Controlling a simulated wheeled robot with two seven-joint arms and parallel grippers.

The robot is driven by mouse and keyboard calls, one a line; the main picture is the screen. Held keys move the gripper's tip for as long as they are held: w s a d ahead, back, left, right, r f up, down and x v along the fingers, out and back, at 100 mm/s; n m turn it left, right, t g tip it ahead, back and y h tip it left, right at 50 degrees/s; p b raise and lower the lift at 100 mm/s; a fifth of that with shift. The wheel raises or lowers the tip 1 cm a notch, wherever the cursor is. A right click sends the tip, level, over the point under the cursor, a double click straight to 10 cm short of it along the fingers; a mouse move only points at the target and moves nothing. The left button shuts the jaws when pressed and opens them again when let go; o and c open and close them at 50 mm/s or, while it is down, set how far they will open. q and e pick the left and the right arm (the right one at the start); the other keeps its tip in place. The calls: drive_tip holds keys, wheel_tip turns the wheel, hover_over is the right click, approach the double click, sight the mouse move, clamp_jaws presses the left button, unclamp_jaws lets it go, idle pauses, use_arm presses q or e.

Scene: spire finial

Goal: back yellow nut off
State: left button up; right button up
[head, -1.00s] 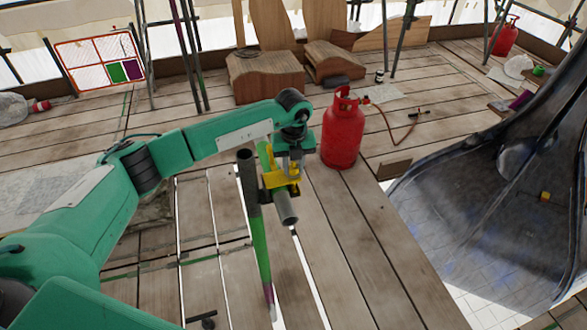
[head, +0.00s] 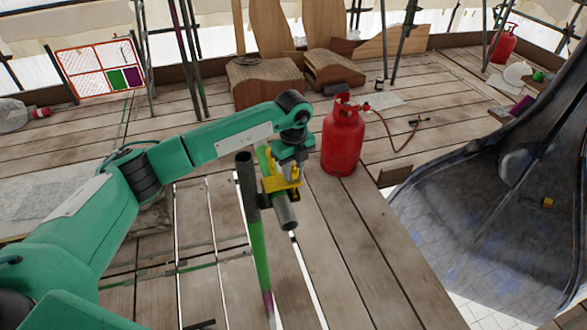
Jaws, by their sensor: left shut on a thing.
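My left gripper (head: 291,178) comes in from the left on the green arm and points down. It is shut on the yellow nut (head: 280,184), which sits on a coupler where tubes cross. An upright tube (head: 257,240), grey at the top and green with a purple band lower down, stands just left of the nut. A short grey tube end (head: 286,214) sticks out below the nut. The fingertips partly cover the nut, so its thread is hidden. My right gripper is not in view.
A red gas bottle (head: 343,140) with a hose stands on the planks close right of the gripper. A large dark curved metal sheet (head: 500,210) fills the right side. Wooden blocks (head: 265,82) stand behind. There are gaps between the planks.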

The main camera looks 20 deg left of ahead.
use_arm(q)
drive_tip(key=shift+w+r, duration=0.1)
drive_tip(key=shift+r, duration=0.05)
drive_tip(key=o, duration=1)
drive_tip(key=shift+c, duration=0.2)
wheel_tip(320, 180, up, 14)
drive_tip(key=b, duration=0.4)
drive_tip(key=shift+f, duration=0.25)
